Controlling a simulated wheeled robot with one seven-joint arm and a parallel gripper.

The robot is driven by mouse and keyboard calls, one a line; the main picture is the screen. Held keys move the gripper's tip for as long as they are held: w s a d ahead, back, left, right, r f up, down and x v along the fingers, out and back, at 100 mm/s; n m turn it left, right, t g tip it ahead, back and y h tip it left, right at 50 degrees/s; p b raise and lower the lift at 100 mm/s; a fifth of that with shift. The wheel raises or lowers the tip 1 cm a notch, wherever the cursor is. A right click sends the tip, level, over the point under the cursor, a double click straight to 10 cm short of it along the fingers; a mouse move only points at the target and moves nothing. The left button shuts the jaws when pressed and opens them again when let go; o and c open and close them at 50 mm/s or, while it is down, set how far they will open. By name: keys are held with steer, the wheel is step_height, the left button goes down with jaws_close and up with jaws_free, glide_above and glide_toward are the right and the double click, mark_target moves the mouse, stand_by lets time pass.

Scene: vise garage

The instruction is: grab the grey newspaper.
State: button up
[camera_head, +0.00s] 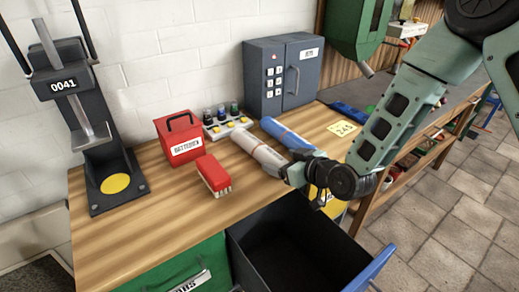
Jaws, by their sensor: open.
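A grey rolled newspaper (254,150) lies diagonally on the wooden workbench, its near right end at my gripper. A blue roll (284,132) lies just behind it, nearly parallel. My gripper (299,173) is open at the near right end of the grey newspaper. That end is partly hidden by the gripper, and I cannot tell whether the fingers touch it or stand around it.
A red brush (213,175), a red box (179,139) and a rack of small bottles (226,122) stand left of the rolls. A dark safe (283,74) is behind. An open dark drawer (291,247) juts out below the bench's front edge.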

mark_target(279, 160)
steer(key=shift+p+x, duration=0.35)
steer(key=shift+x, duration=1.45)
steer(key=shift+d+f, duration=0.1)
steer(key=shift+f, duration=0.05)
steer(key=c, duration=1.2)
steer(key=shift+r, duration=0.2)
